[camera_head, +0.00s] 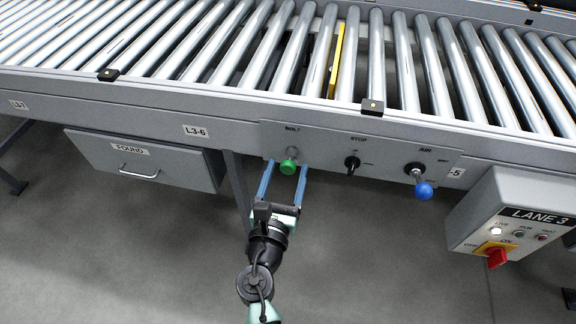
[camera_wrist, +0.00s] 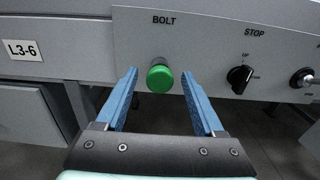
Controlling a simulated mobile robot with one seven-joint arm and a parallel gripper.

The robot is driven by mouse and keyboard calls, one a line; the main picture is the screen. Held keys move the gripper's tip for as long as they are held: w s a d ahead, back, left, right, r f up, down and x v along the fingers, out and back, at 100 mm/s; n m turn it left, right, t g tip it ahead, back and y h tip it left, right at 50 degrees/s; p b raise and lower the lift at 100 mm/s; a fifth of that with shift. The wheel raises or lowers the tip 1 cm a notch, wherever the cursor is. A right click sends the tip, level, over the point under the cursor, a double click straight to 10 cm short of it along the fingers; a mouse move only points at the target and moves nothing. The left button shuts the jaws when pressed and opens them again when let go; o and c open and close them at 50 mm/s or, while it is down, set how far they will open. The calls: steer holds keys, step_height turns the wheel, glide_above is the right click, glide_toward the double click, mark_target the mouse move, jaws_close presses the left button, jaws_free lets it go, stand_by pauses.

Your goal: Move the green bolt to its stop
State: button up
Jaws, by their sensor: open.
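The green bolt (camera_head: 288,166) is a round knob on the grey panel under the roller conveyor, below the label BOLT. In the wrist view the green bolt (camera_wrist: 160,76) stands out from the panel, centred ahead of the fingers. My gripper (camera_head: 286,170) is open, with one blue finger on each side of the knob in the head view. In the wrist view my gripper (camera_wrist: 160,82) has clear gaps between both fingers and the knob. I cannot tell how deep the fingertips reach around it. No stop mark for the bolt is visible.
Right of the bolt are the black STOP selector (camera_head: 352,163) and the AIR lever with a blue ball (camera_head: 423,190). A LANE 3 box (camera_head: 515,215) with a red switch is further right. A FOUND drawer (camera_head: 140,160) and a support leg (camera_head: 238,190) are left.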

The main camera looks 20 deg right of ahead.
steer(key=shift+x, duration=0.95)
